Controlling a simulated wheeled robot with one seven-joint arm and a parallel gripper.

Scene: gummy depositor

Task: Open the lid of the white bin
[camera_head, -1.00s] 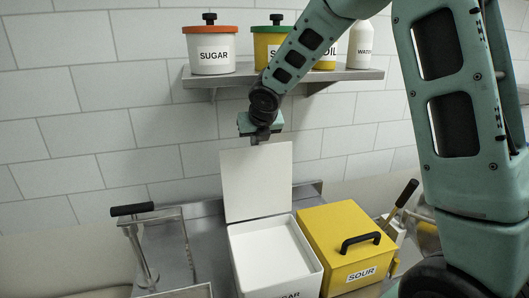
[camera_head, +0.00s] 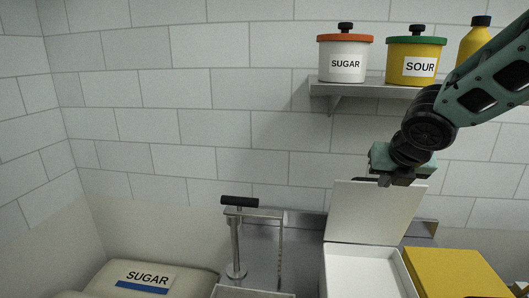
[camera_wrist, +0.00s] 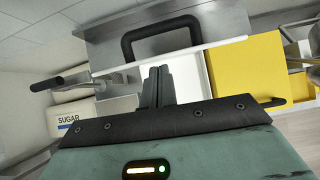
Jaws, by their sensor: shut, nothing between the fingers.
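The white bin (camera_head: 345,280) stands on the metal counter, cut off at the bottom of the head view. Its lid (camera_head: 372,214) stands upright along the bin's back edge, so the bin is open and its white inside shows. In the wrist view the lid (camera_wrist: 215,46) is seen nearly edge-on, with a black handle (camera_wrist: 160,34) on its far side. My gripper (camera_head: 385,181) is at the lid's top edge in the head view. In the wrist view its fingers (camera_wrist: 158,72) are together and empty; whether they touch the lid I cannot tell.
A yellow bin (camera_head: 450,272) stands right of the white bin. A metal device with a black-handled lever (camera_head: 238,202) is at left. A sugar sack (camera_head: 150,278) lies farther left. The shelf (camera_head: 370,90) above holds a sugar pot (camera_head: 344,60), a sour pot (camera_head: 414,62) and a yellow bottle (camera_head: 476,52).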

